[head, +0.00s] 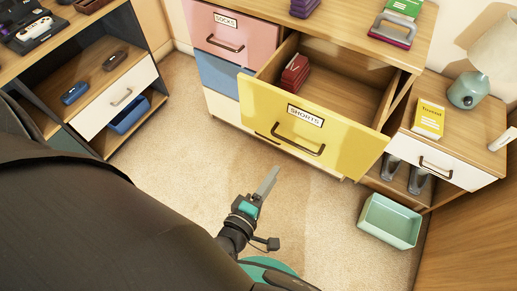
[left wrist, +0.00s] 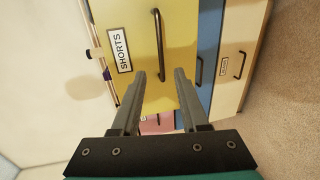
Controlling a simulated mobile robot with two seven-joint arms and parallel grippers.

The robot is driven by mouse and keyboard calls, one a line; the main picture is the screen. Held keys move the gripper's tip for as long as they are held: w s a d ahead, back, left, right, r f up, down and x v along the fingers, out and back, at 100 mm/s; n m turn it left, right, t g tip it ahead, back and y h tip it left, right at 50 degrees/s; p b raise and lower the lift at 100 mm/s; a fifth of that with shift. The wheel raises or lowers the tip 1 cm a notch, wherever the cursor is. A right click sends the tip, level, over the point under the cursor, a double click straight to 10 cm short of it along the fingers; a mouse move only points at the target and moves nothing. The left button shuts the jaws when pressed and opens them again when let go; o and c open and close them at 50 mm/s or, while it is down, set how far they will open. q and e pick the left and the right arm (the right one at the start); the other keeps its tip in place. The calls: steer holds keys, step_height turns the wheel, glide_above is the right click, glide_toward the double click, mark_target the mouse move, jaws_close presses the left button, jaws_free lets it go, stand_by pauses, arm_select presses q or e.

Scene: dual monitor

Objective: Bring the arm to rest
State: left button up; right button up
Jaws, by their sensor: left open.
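My left gripper (head: 266,185) is in the lower middle of the head view, above the carpet and in front of the dresser. In the left wrist view its two fingers (left wrist: 159,95) stand apart with nothing between them. They point toward the yellow drawer (left wrist: 133,25) labelled SHORTS. In the head view this drawer (head: 345,150) is pulled out, and dark red folded clothes (head: 295,75) lie in it. The gripper is apart from the drawer's dark handle (head: 298,140). My right gripper shows in neither view.
The pink SOCKS drawer (head: 228,38) and the blue drawer (head: 218,76) are shut. A green bin (head: 390,222) stands on the floor at right, near a nightstand with a yellow book (head: 429,118) and a lamp (head: 468,90). A shelf unit (head: 75,75) is at left. The carpet (head: 180,140) between is clear.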

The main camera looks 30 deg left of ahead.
arm_select(q)
steer(key=shift+s, duration=0.25)
stand_by(0.4)
steer(key=s+a+f+m+g+h, duration=0.1)
steer(key=s+f+m+g, duration=0.3)
steer(key=f, duration=0.5)
steer(key=s+a+f+m+g, duration=0.1)
steer(key=s+f+m+g, duration=0.15)
steer(key=f+m, duration=0.5)
steer(key=s+a+f+m+g+y, duration=0.2)
steer(key=s+a+f+m+g, duration=0.5)
steer(key=s+f, duration=0.4)
steer(key=s+a+m, duration=0.1)
steer(key=s+a, duration=0.1)
steer(key=s, duration=0.1)
steer(key=shift+s+f, duration=0.2)
steer(key=shift+f, duration=0.1)
